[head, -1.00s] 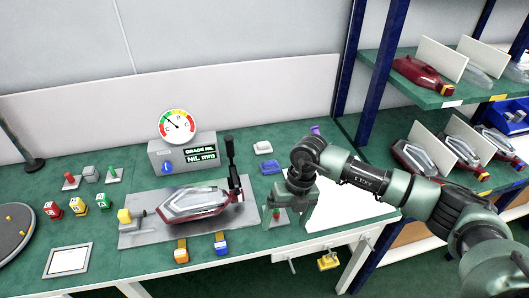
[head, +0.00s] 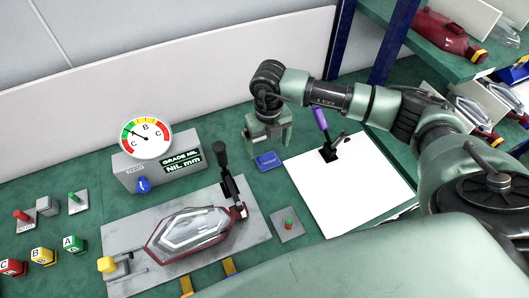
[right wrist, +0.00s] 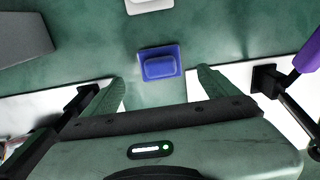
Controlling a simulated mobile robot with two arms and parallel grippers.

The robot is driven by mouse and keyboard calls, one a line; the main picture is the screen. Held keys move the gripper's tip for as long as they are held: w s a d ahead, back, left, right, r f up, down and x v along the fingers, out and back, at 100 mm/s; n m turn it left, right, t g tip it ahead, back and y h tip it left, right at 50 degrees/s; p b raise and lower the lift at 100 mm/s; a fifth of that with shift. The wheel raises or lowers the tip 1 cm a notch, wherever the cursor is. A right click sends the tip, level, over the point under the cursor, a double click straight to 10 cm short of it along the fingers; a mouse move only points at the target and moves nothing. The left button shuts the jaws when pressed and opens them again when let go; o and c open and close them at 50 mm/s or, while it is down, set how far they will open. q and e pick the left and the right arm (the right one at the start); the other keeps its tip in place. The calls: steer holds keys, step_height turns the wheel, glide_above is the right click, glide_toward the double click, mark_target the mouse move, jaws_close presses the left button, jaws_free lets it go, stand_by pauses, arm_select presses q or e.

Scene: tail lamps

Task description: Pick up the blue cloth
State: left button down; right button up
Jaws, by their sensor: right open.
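The blue cloth (head: 268,160) is a small folded pad on the green bench top, to the right of the gauge box. In the right wrist view the blue cloth (right wrist: 160,65) lies on a small flat blue base, ahead of the fingers and roughly centred between them. My right gripper (head: 268,140) points down just behind the cloth in the head view, with its fingers apart and empty. In the right wrist view the right gripper (right wrist: 160,78) shows its two fingertips on either side, not touching the cloth. My left gripper is not in view.
A white pad (right wrist: 150,4) lies beyond the cloth. A white sheet (head: 350,185) with a purple-handled clamp (head: 322,125) is to the right. A gauge box (head: 155,165) and a lamp in a fixture (head: 195,235) stand left.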

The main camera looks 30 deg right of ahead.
mark_target(267, 154)
step_height(267, 154, down, 3)
steer(key=shift+w+f+p, duration=0.1)
steer(key=shift+p, duration=0.7)
steer(key=f, duration=0.2)
steer(key=shift+w+f, duration=0.2)
steer(key=shift+f, duration=0.2)
steer(key=shift+d, duration=0.1)
steer(key=c, duration=1.4)
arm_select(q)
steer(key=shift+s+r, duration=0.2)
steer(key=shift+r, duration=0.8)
arm_select(e)
steer(key=shift+c, duration=0.2)
steer(key=shift+r, duration=0.1)
